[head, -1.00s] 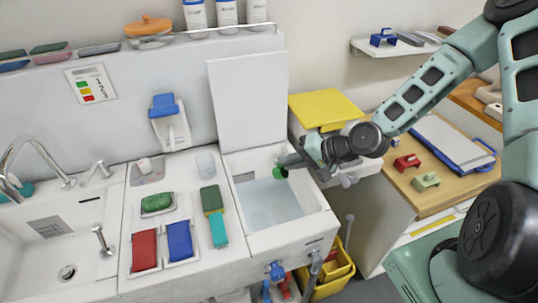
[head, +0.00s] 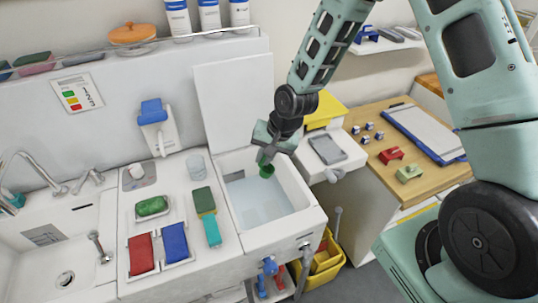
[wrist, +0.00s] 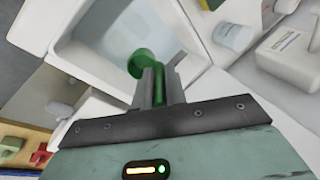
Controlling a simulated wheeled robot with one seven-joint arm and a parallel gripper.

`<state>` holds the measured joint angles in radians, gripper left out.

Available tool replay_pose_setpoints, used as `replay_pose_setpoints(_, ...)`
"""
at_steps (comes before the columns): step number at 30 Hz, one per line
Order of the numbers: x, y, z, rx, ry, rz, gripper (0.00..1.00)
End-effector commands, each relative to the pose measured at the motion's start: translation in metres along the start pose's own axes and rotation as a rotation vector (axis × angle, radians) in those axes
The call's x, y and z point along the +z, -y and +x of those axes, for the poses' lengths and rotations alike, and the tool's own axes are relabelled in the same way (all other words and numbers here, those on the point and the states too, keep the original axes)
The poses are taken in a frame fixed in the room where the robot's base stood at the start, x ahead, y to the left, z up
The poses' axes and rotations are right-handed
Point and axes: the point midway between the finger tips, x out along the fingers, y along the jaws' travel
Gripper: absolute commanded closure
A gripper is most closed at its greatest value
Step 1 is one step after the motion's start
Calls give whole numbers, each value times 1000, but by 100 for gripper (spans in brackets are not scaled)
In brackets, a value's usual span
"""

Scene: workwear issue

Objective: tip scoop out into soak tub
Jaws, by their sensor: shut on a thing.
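My gripper (head: 266,158) is shut on the handle of a small green scoop (head: 267,171). It holds the scoop over the right rear part of the white soak tub (head: 285,229), above the pale water. In the wrist view, the scoop's round green cup (wrist: 138,63) sticks out past the fingers of my gripper (wrist: 158,85), with the white tub (wrist: 85,60) behind it. The scoop's contents cannot be made out. Nothing is seen falling from it.
The tub's white lid (head: 228,105) stands upright behind it. A clear cup (head: 196,165) and a green-and-teal brush (head: 207,215) are at left.

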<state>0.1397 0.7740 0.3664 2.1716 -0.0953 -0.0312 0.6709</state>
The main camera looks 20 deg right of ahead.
Motion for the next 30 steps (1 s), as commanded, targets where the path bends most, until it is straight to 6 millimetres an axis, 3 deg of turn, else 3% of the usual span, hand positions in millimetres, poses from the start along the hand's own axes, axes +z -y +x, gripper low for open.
replay_pose_setpoints(18,-4,24,11,323,65,-4,100)
replay_pose_setpoints(30,-5,24,13,357,71,-1,100)
